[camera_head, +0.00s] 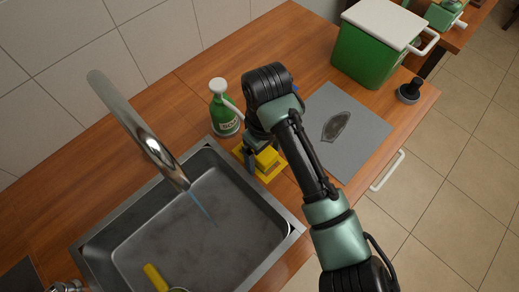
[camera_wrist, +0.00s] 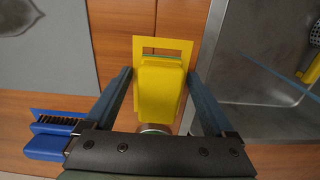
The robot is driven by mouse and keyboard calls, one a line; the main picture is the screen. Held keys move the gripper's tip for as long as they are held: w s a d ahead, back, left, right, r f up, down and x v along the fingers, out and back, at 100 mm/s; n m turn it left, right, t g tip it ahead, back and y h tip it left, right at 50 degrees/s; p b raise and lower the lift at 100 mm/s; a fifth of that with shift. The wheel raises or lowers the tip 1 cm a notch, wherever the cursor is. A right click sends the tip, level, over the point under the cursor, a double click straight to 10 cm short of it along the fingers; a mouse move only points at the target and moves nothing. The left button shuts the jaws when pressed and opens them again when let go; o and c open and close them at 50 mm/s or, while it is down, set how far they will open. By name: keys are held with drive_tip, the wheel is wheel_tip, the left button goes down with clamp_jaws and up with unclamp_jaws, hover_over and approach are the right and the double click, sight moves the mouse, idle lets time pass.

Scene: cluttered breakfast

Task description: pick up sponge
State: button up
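The yellow sponge (camera_wrist: 160,92) sits on a flat yellow holder (camera_wrist: 184,46) on the wooden counter beside the sink. In the head view the sponge (camera_head: 267,158) shows just below my gripper (camera_head: 259,158), partly hidden by it. In the wrist view my gripper (camera_wrist: 159,74) is open, with one finger on each side of the sponge. A gap shows between each finger and the sponge, so it does not appear gripped. The sponge's lower end is close to the gripper's palm in the picture.
The metal sink (camera_head: 205,225) with running water lies left of the sponge. A green soap bottle (camera_head: 224,115) stands behind it. A blue brush (camera_wrist: 55,135) lies near one finger. A grey board (camera_head: 365,130), green bin (camera_head: 370,55) and black stamp-like object (camera_head: 409,91) are to the right.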

sight(266, 154)
drive_tip(key=c, duration=1.2)
drive_tip(key=shift+r, duration=0.15)
drive_tip(key=shift+r, duration=0.25)
drive_tip(key=r, duration=0.2)
drive_tip(key=shift+s+d+r, duration=0.2)
drive_tip(key=shift+r, duration=0.2)
drive_tip(key=s+d, duration=1.2)
drive_tip(key=shift+s+d, duration=0.15)
drive_tip(key=shift+s, duration=0.05)
